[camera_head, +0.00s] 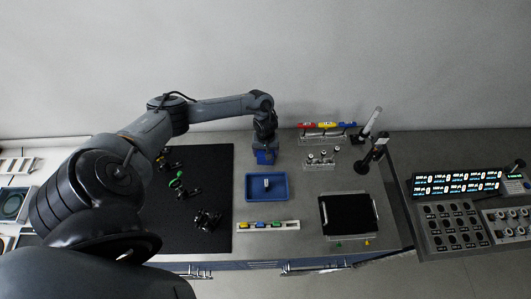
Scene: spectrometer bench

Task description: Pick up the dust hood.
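I cannot surely tell which thing is the dust hood. A black, square, flat-looking piece with a pale rim (348,214) lies at the right front of the bench and may be it. My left arm reaches in from the left. My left gripper (265,155) points down behind the blue tray, well to the left of the black piece. Something blue shows at its end; I cannot tell whether it is part of the gripper or a held thing, nor whether the fingers are open. My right gripper is not in view.
A blue tray (250,198) with a small grey piece stands mid-bench. A black mat (217,174) with dark parts lies left.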

